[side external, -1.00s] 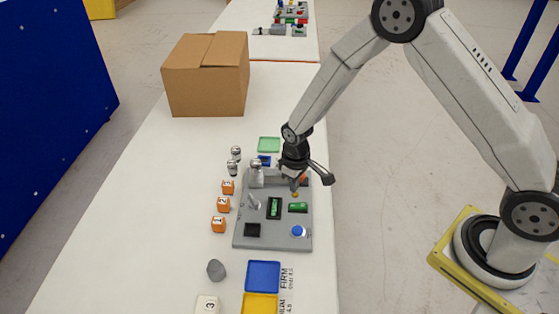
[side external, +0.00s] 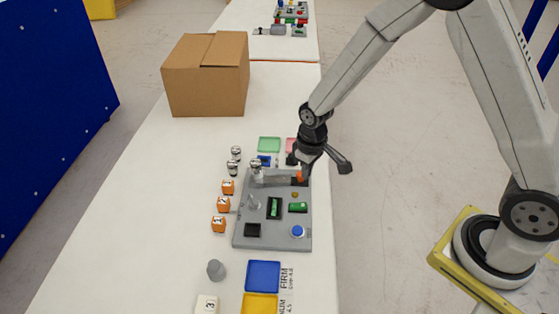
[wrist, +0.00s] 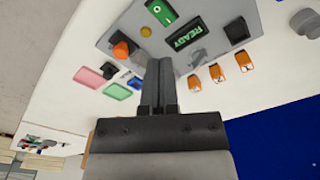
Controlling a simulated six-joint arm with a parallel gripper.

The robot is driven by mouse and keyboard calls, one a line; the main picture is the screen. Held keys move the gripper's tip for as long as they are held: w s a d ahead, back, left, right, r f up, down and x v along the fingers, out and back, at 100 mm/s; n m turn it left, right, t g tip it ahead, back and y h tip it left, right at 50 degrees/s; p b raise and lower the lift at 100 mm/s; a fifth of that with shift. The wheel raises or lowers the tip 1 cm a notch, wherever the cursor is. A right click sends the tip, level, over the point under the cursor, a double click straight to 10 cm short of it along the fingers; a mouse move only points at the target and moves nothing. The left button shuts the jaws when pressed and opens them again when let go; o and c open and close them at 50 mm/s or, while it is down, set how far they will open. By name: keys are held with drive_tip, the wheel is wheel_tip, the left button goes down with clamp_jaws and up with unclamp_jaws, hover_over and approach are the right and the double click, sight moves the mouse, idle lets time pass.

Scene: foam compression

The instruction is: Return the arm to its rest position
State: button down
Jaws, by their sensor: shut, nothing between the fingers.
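My gripper (side external: 305,172) hangs from the arm above the far right part of the grey test station (side external: 275,238). In the wrist view my gripper (wrist: 160,65) has its two grey fingers pressed together with nothing between them. It is apart from the objects around it. An orange knob (wrist: 122,49) lies just left of the fingers, and a display reading READY (wrist: 188,36) is ahead of them. In the side view the fingertips overlap the station's upper right end, and the exact height cannot be told.
Orange cubes (side external: 223,204) and metal weights (side external: 233,169) stand left of the station. Blue (side external: 263,276) and yellow (side external: 260,304) trays lie nearer the camera, with a grey foam piece (side external: 215,270). A green tray (side external: 269,144) and a cardboard box (side external: 208,90) are farther off.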

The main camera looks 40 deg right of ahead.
drive_tip(key=s+d+r+m+t, duration=0.2)
drive_tip(key=s+d+r, duration=0.1)
drive_tip(key=s+r, duration=0.6)
drive_tip(key=s, duration=0.3)
drive_tip(key=shift+s+d+r, duration=0.2)
drive_tip(key=shift+s+r, duration=0.1)
drive_tip(key=shift+r, duration=0.1)
